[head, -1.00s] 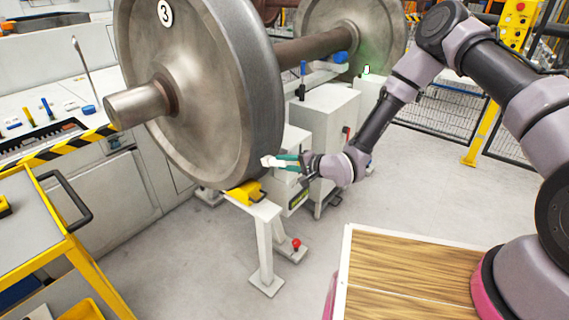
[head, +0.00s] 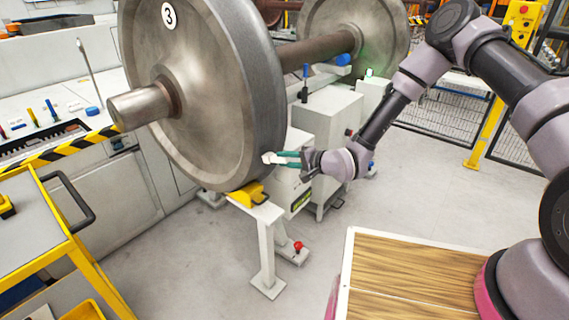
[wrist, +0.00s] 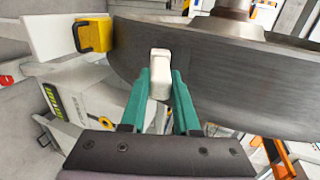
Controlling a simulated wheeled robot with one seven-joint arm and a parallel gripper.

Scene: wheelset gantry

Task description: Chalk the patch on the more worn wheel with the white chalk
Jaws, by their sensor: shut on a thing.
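My gripper (head: 279,158) is shut on the white chalk (head: 268,157), at the right side of the near wheel (head: 215,90). In the wrist view, the block-shaped chalk (wrist: 160,62) stands out between the green fingertips (wrist: 160,82). It overlaps the dark grey tread of the wheel (wrist: 250,85); I cannot tell whether it touches. The near wheel bears a round label "3". The far wheel (head: 385,35) is on the same axle (head: 312,50). A faint darker area shows on the tread just right of the chalk, but its outline is unclear.
A yellow chock (head: 248,194) sits under the near wheel on a white stand (head: 266,245). Grey-white machine housings (head: 325,120) stand behind my gripper. A yellow-framed cart (head: 60,225) is at left. Open floor lies right of the housings.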

